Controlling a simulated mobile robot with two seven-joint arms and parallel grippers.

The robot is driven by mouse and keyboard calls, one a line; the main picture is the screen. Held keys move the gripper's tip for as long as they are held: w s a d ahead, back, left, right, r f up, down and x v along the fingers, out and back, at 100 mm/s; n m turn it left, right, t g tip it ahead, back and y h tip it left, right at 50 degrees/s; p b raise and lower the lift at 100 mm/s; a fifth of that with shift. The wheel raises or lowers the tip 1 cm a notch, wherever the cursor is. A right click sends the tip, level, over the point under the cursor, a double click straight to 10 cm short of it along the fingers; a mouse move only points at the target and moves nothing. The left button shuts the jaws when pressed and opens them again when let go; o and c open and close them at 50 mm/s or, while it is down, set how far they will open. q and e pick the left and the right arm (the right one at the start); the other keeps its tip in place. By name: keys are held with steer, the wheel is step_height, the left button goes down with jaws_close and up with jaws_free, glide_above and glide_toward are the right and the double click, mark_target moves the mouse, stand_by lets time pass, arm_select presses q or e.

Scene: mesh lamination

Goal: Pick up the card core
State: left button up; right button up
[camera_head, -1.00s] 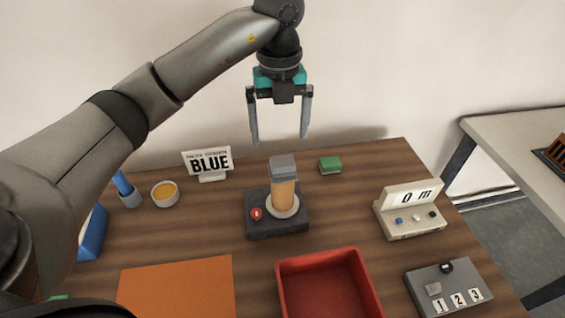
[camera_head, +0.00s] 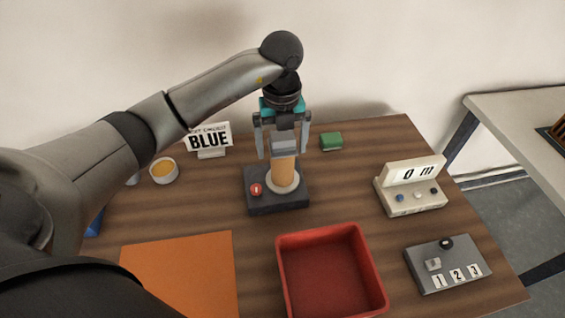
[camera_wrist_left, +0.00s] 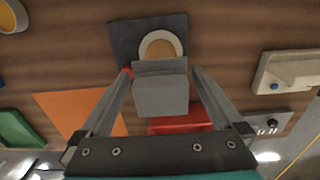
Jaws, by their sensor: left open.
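A tan cylinder (camera_head: 283,172), which looks like the card core, stands upright on a pale round disc (camera_head: 292,187) on a dark base (camera_head: 262,205) with a red button. A grey block (camera_head: 284,146) sits on top of it. My left gripper (camera_head: 283,152) points down, open, with its fingers on either side of the grey block. In the left wrist view the block (camera_wrist_left: 162,95) lies between the open fingers (camera_wrist_left: 161,76), with a gap on each side. It hides part of the cylinder there. My right gripper is not in view.
A red tray (camera_head: 283,280) and an orange sheet (camera_head: 180,275) lie in front. A BLUE sign (camera_head: 208,139), a bowl (camera_head: 164,171) and a green block (camera_head: 331,141) stand around. A display box (camera_head: 410,188) and a numbered grey panel (camera_head: 440,270) are at the right.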

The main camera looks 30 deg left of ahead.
arm_select(q)
steer(key=shift+f, duration=1.6)
steer(key=shift+c, duration=0.2)
steer(key=c, duration=1.4)
